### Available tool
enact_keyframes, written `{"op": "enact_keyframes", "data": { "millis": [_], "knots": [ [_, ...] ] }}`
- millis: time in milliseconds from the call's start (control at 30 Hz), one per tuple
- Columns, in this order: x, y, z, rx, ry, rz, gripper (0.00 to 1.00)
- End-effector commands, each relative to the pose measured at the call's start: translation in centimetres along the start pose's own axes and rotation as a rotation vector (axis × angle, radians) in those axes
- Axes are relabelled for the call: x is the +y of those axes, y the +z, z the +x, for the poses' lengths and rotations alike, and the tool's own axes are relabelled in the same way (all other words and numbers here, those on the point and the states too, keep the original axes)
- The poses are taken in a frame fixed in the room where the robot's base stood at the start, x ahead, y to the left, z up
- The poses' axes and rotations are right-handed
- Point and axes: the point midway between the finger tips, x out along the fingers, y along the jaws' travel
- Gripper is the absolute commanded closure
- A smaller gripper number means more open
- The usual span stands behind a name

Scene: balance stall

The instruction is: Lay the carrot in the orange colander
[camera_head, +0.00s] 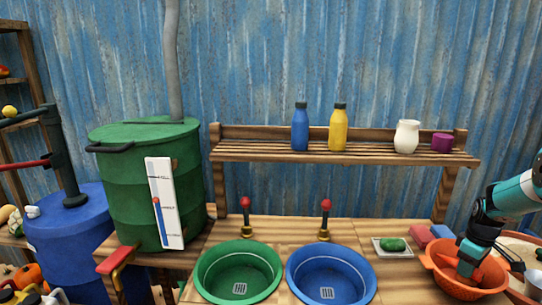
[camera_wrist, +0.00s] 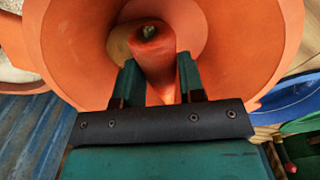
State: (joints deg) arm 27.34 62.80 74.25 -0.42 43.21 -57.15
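The orange colander (camera_head: 450,277) sits on the counter at the right of the head view, and its inside wall (camera_wrist: 75,50) fills much of the wrist view. The carrot (camera_wrist: 152,48) is an orange-red piece with a darker spot at its end, seen between the fingers of my gripper (camera_wrist: 158,72). The fingers appear to press on both its sides. In the head view my gripper (camera_head: 468,262) points down inside the colander's rim. The carrot's lower part is hidden, so I cannot tell whether it touches the bottom.
A blue basin (camera_head: 373,285) and a green basin (camera_head: 202,288) are left of the colander. A pale round bowl (camera_head: 525,243) stands at the right edge.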

Motion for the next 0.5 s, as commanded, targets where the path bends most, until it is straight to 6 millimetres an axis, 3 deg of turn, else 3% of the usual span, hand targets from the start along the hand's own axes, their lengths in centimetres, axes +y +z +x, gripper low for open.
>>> {"op": "enact_keyframes", "data": {
  "millis": [33,100,500],
  "knots": [
    [0.01,0.0,-0.02,0.0,0.0,0.0,0.52],
    [0.01,0.0,-0.02,0.0,0.0,0.0,0.36],
    [0.06,-0.03,-0.89,0.001,0.002,0.0,0.36]
  ]
}}
